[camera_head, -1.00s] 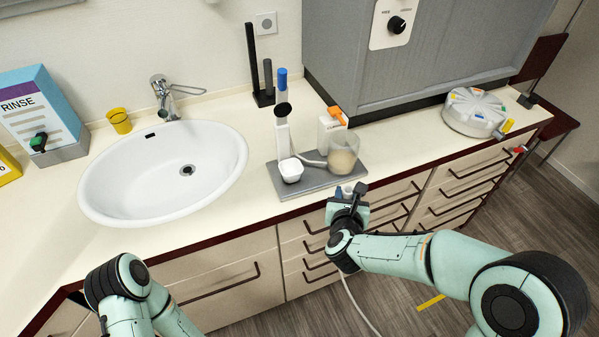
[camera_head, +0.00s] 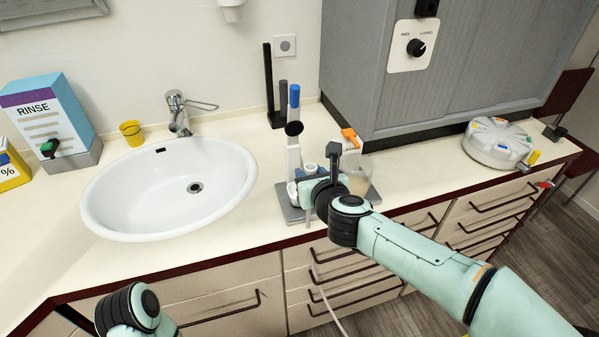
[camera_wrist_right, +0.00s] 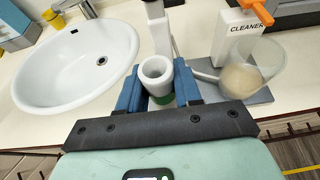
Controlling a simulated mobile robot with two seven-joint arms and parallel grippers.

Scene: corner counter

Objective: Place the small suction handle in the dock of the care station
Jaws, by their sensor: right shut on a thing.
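The care station is a grey tray (camera_head: 294,214) with a white upright post (camera_head: 293,158) with a black top and a small white cup (camera_head: 292,190). My right gripper (camera_head: 311,182) is over the tray's front part, close to the post. In the right wrist view its blue fingers (camera_wrist_right: 158,90) are shut on a white hollow cylinder with a green band, which I take for the small suction handle (camera_wrist_right: 157,68); its open end faces up. It also shows in the head view (camera_head: 310,168). The gripper hides part of the tray and the handle's lower end. My left gripper is out of view.
A white cleaner box (camera_wrist_right: 232,38) with an orange top and a clear jar (camera_wrist_right: 250,72) stand on the tray's right. Left are the sink (camera_head: 168,195), yellow cup (camera_head: 132,133) and rinse box (camera_head: 45,115). A black stand (camera_head: 268,85) is behind. A pale hose (camera_head: 327,308) hangs below the gripper.

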